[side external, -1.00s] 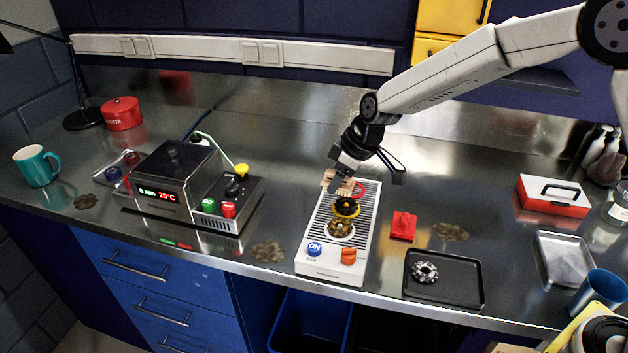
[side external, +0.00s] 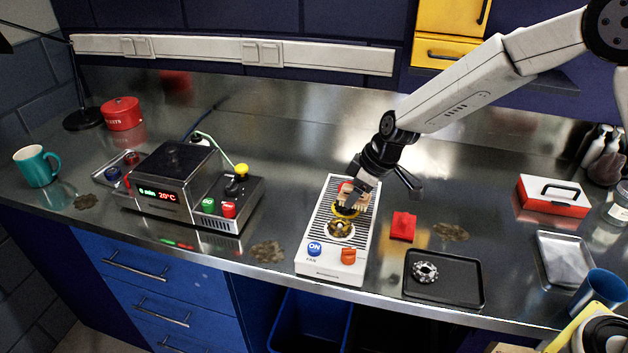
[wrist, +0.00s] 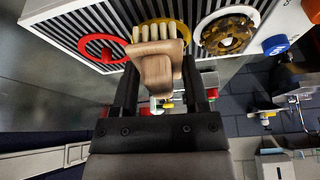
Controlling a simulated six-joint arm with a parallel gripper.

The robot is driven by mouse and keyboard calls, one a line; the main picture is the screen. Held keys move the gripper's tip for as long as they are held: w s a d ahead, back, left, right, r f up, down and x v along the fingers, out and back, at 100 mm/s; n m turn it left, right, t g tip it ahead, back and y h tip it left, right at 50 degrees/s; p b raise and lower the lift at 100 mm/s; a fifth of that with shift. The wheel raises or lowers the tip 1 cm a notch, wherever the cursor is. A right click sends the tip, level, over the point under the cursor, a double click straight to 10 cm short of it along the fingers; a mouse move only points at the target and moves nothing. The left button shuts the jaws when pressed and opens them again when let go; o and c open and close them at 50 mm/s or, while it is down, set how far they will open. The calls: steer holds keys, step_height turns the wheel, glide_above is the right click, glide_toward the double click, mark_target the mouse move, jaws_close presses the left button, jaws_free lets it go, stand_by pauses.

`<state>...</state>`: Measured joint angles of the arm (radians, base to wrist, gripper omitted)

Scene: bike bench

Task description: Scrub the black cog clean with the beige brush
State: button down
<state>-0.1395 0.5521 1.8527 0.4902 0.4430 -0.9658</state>
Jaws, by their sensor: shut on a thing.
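My gripper (side external: 358,190) is shut on the beige brush (wrist: 157,68), a wooden block with pale bristles pointing forward in the wrist view. It holds the brush over the yellow ring (side external: 347,214) on the slatted white fan unit (side external: 330,266). In the side view a second ago a black cog lay in this ring. Now the brush and gripper hide most of it, and I cannot tell whether the bristles touch it. A brown, mottled cog (side external: 340,229) lies in the white ring nearer the front; it also shows in the wrist view (wrist: 228,33).
A red ring (wrist: 100,47) is at the fan unit's far end. Blue (side external: 314,248) and orange (side external: 348,256) buttons are at its front. To the right are a red block (side external: 403,226) and a black tray (side external: 444,290) with a metal cog (side external: 425,272).

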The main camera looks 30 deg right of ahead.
steer(key=shift+w+a, duration=1.35)
steer(key=shift+s+d, duration=1.55)
steer(key=shift+w+a+r, duration=0.1)
steer(key=shift+r, duration=3.95)
steer(key=shift+s+d+f+m, duration=0.2)
steer(key=shift+d+f+m, duration=0.1)
steer(key=shift+d, duration=0.05)
steer(key=s+d+f+m+h, duration=0.1)
steer(key=s+d+f+m, duration=0.1)
steer(key=d, duration=0.1)
steer(key=s+d+f+m+h, duration=0.1)
steer(key=s+d+f+m, duration=0.1)
steer(key=s+d+f, duration=0.1)
steer(key=s+d+f+m, duration=0.2)
steer(key=s+d+f, duration=0.1)
steer(key=shift+m+t+h, duration=0.4)
steer(key=shift+s+d+f+m, duration=0.3)
steer(key=shift+s, duration=0.3)
steer(key=w+a+r, duration=0.2)
steer(key=w+a, duration=0.1)
steer(key=a, duration=0.1)
steer(key=w+a+r, duration=0.2)
steer(key=w+a, duration=0.1)
steer(key=w, duration=0.1)
steer(key=w+a+r, duration=0.3)
steer(key=w+a, duration=0.1)
steer(key=shift+a+r, duration=0.1)
steer(key=shift+a, duration=0.25)
